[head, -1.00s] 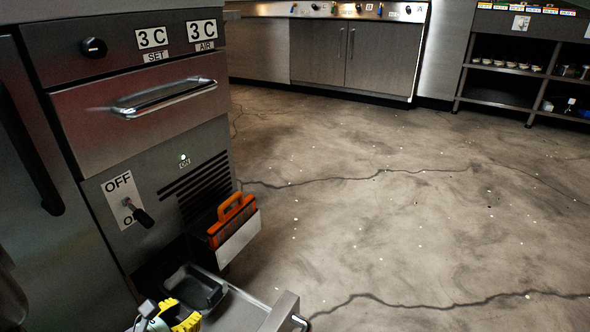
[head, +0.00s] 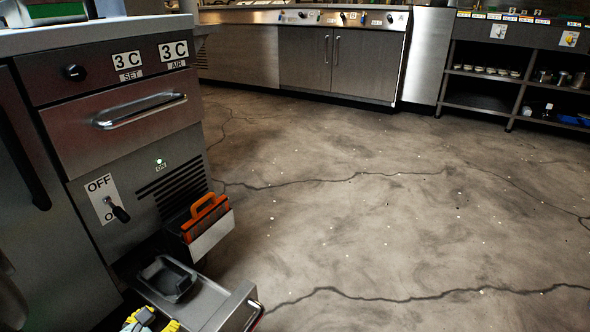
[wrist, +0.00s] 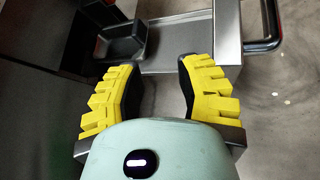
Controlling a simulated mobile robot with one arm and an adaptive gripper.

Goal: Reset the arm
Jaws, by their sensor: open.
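My gripper (wrist: 157,68) shows in the wrist view with its two yellow fingers spread apart and nothing between them. It is over an open metal drawer (wrist: 176,60). In the head view only the yellow tips of my gripper (head: 152,322) show at the bottom edge, in front of the same drawer (head: 212,297). A dark tray (head: 169,279) sits in the drawer, and it also shows in the wrist view (wrist: 122,42), ahead and left of the fingers, apart from them.
A steel cabinet (head: 140,133) with a handled drawer and an OFF switch (head: 116,208) stands at left. An orange-handled tool (head: 204,214) sits in a holder by its side. The drawer's bar handle (wrist: 262,44) sticks out right. The floor (head: 400,230) at right is clear.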

